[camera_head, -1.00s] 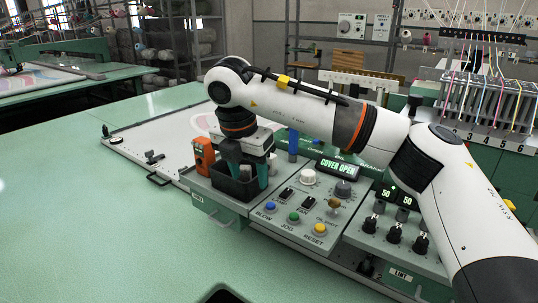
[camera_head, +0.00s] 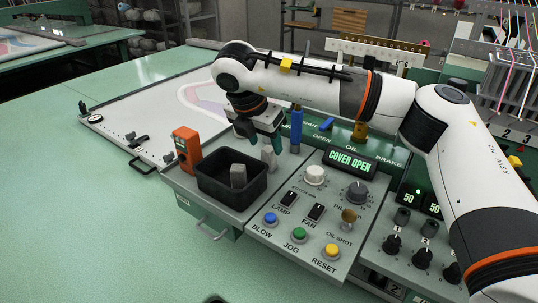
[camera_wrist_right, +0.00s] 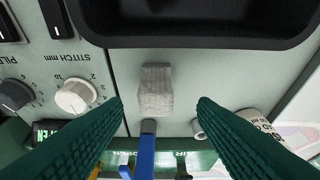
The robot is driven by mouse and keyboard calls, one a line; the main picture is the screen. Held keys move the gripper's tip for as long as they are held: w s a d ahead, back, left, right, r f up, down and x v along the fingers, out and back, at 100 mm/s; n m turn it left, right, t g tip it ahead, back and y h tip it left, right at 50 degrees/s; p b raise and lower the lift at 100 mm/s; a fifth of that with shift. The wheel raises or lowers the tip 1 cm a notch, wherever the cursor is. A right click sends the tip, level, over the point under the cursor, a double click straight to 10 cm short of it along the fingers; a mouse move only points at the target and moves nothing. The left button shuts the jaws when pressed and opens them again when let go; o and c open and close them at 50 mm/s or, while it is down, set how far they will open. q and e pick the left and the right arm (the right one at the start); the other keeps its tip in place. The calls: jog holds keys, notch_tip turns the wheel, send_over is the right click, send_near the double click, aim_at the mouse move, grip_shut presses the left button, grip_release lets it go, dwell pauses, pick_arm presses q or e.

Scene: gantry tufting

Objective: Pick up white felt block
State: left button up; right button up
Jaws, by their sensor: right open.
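A pale grey-white block, the likely white felt block (camera_wrist_right: 156,90), stands on the grey panel just beyond the black bin. In the head view the block (camera_head: 268,160) shows under my right gripper (camera_head: 264,135). In the right wrist view my right gripper (camera_wrist_right: 160,130) is open, its green ribbed fingers apart to either side of the block, with visible gaps. I cannot tell their exact height over it. A second, greyer block (camera_head: 238,175) stands in the black bin (camera_head: 212,190). My left gripper is not in view.
An orange device (camera_head: 187,149) stands left of the bin. A blue-handled tool (camera_head: 296,130) and a white cylinder (camera_wrist_right: 255,124) are close to the fingers. Knobs and buttons (camera_head: 300,236) fill the panel at right. The green table (camera_head: 90,200) is clear at left.

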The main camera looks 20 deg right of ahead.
aim_at(267, 149)
jog(key=shift+w+d+f, duration=0.1)
jog(key=shift+d+f, duration=0.05)
jog(key=shift+f, duration=0.2)
jog(key=x, duration=0.1)
jog(key=p+x, duration=0.2)
jog(key=x, duration=0.1)
jog(key=shift+s+f, duration=0.15)
jog(key=shift+s, duration=0.2)
jog(key=shift+w+f, duration=0.1)
jog(key=shift+f, duration=0.1)
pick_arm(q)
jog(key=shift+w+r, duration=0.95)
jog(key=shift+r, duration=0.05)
pick_arm(e)
jog(key=c, duration=1)
